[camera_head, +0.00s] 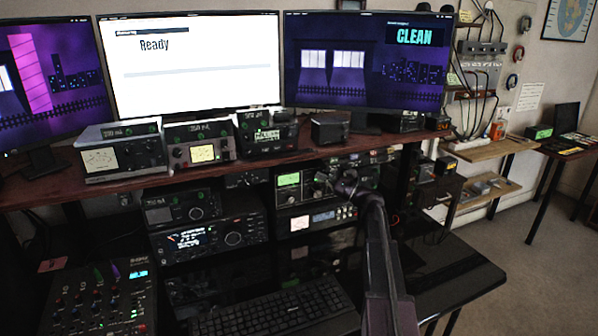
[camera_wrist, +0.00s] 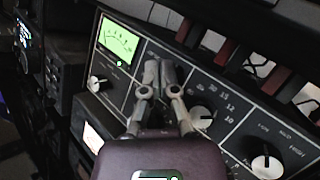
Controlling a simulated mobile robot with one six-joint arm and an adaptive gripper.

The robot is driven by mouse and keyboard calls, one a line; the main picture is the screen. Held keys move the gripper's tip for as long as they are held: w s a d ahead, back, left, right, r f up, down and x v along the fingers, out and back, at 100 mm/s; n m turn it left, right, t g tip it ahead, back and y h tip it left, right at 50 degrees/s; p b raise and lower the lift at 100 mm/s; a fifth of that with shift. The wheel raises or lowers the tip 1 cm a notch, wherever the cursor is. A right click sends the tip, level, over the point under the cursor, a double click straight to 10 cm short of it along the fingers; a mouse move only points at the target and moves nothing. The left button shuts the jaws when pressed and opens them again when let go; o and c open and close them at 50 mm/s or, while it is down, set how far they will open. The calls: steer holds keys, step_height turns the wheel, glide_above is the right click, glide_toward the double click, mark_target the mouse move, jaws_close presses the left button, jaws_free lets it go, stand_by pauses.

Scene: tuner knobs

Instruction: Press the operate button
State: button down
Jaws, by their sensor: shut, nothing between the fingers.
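The dark-faced tuner with a lit green meter (camera_wrist: 119,41) fills the wrist view; its meter also shows in the head view (camera_head: 288,180). White-capped knobs sit on its panel: one under the meter (camera_wrist: 96,84), one right of my fingers (camera_wrist: 201,116) and one at the lower right (camera_wrist: 266,164). I cannot tell which control is the operate button. My gripper (camera_wrist: 159,72) is shut and empty, its tips in front of the panel just right of the meter; contact is unclear. In the head view my gripper (camera_head: 347,186) covers the tuner's right part.
A unit with a small display (camera_head: 324,217) sits below the tuner. Radios stand to the left (camera_head: 208,240), and the wooden shelf (camera_head: 240,168) overhangs with more sets. A keyboard (camera_head: 270,308) lies on the desk. Monitors read "Ready" (camera_head: 200,66) and "CLEAN" (camera_head: 366,62).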

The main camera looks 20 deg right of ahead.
steer(key=shift+w, duration=0.2)
steer(key=shift+w, duration=0.25)
steer(key=shift+w, duration=0.1)
stand_by(0.6)
steer(key=shift+s, duration=0.55)
stand_by(0.4)
steer(key=s, duration=0.6)
stand_by(0.5)
steer(key=shift+d, duration=0.1)
stand_by(0.4)
